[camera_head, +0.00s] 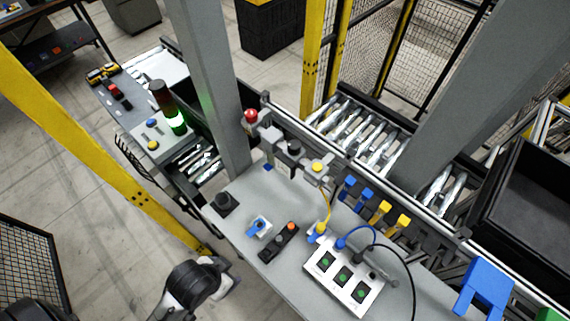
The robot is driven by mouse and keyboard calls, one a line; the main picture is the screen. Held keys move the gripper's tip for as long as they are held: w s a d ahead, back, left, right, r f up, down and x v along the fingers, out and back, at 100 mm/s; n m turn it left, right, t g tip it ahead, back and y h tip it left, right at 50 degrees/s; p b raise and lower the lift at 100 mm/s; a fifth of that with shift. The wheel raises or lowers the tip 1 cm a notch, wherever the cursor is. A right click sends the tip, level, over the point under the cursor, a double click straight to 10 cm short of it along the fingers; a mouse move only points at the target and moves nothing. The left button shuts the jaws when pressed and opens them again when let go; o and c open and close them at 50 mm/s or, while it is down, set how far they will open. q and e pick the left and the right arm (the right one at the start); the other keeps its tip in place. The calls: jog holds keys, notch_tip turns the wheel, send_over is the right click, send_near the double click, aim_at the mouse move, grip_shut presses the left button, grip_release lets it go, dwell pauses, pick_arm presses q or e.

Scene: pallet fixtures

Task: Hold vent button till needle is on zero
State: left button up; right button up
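A yellow button (317,167) sits on a small grey box at the back edge of the grey bench (245,191). A dark round fitting (294,147) stands left of it. An orange-topped button (291,227) is on a black block on the bench. I cannot tell which button is the vent button, and no gauge needle can be made out. My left arm, dark and pale grey, shows at the bottom, in front of the bench; its fingers cannot be made out, and it appears apart from the buttons. My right gripper is not in view.
A white panel with green buttons (344,276) lies on the bench with cables beside it. Blue and yellow clips (366,197) line the back edge. A red button (250,115) stands by the grey post (217,80). The bench's left part has bare room.

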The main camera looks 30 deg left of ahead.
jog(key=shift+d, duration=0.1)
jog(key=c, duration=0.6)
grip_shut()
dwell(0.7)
